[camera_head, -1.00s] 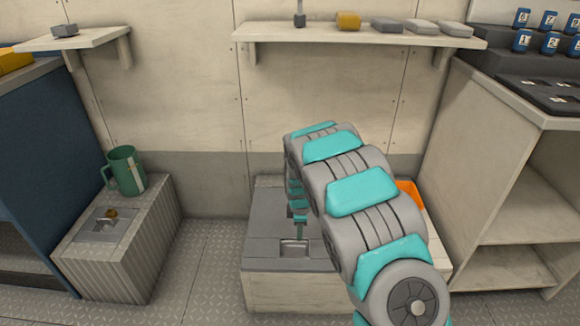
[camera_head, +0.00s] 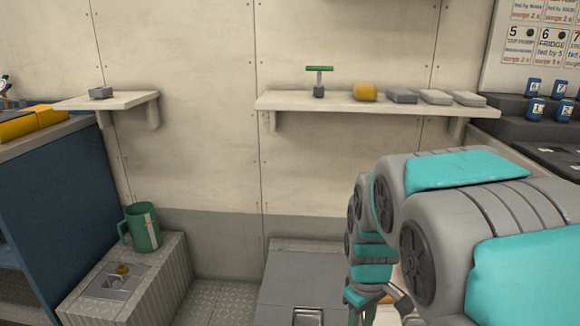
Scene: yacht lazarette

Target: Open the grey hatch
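The grey hatch (camera_head: 304,281) is the flat grey lid on top of a low pale box at the bottom middle of the head view. It looks shut and lies level. A recessed metal handle (camera_head: 308,316) sits near its front, partly cut off by the picture's lower edge. My gripper (camera_head: 374,308) hangs to the right of the handle, pointing down. Its tips are partly cut off, and I cannot tell whether it is open or shut. My arm hides the right side of the box.
A ribbed box on the left bears a green jug (camera_head: 141,228) and a small metal latch plate (camera_head: 113,282). A wall shelf (camera_head: 330,105) with several small items is above the hatch. A blue cabinet (camera_head: 55,210) stands at left. Floor shows between the boxes.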

